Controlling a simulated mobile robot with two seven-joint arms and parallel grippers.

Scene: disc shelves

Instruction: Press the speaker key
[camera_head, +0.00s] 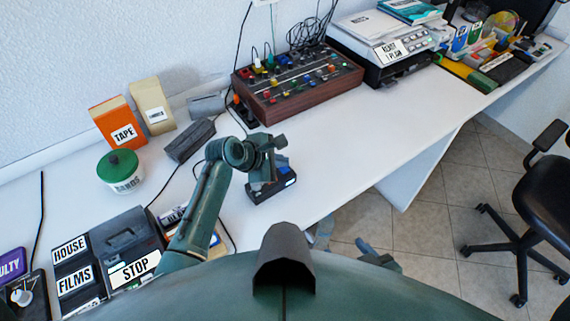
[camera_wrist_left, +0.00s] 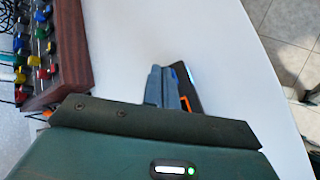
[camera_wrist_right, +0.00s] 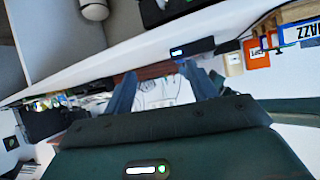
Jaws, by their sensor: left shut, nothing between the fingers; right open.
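A small dark box (camera_head: 285,186) with a lit blue-white spot stands near the front edge of the white table; it may be the speaker, but I cannot make out a key on it. It also shows in the left wrist view (camera_wrist_left: 190,84), with an orange patch beside the fingers, and in the right wrist view (camera_wrist_right: 192,47). My left gripper (camera_head: 262,183) is shut and empty, pointing down at the box and partly hiding it. Its closed fingers (camera_wrist_left: 164,88) overlap the box; I cannot tell whether they touch it. My right gripper (camera_wrist_right: 163,86) is open and empty, beyond the table's front edge.
A wooden-sided mixer (camera_head: 298,88) with knobs and cables stands behind the box. A printer (camera_head: 385,50) is further right. An orange TAPE box (camera_head: 117,122), a green-lidded jar (camera_head: 121,172) and a STOP-labelled case (camera_head: 133,240) are left. Table right of the box is clear.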

